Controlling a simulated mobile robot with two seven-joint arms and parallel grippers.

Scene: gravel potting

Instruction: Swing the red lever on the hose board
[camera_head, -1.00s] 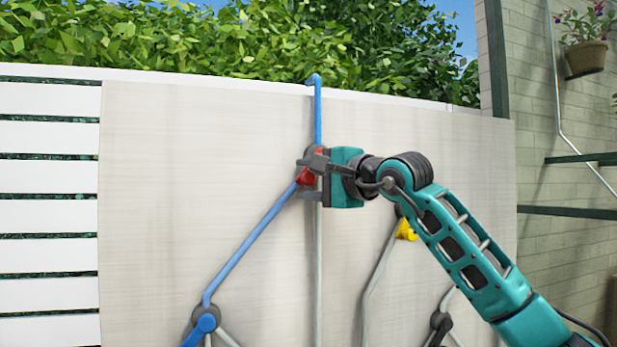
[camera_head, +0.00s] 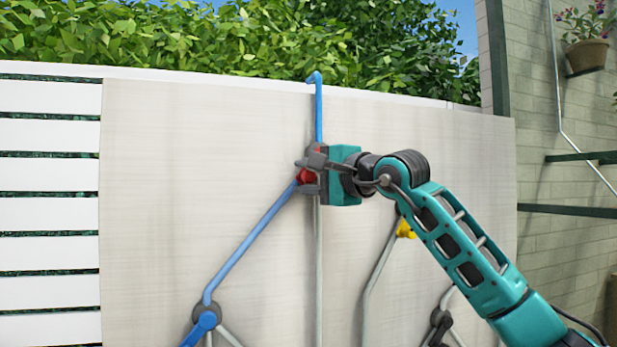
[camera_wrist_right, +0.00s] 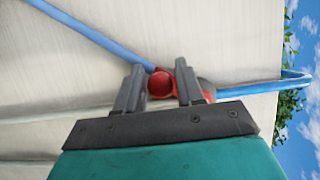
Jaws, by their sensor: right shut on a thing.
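The red lever (camera_head: 307,175) sits at a pipe junction high on the pale hose board (camera_head: 180,150). My right gripper (camera_head: 310,174) is at the lever, its fingers one above and one below it. In the right wrist view the red lever (camera_wrist_right: 161,84) lies between the two dark fingers (camera_wrist_right: 158,88), and the gripper is shut on it. The gripper hides much of the junction behind it. A blue pipe (camera_head: 319,115) comes down to the junction from the top, and a blue pipe (camera_head: 250,240) runs from it down to the left. My left gripper is not in view.
A blue lever (camera_head: 207,321) sits at a lower left junction. A yellow lever (camera_head: 405,229) is right of the grey centre pipe (camera_head: 319,260), partly behind my right arm. A dark junction (camera_head: 440,322) is at lower right. Hedge and brick wall lie behind.

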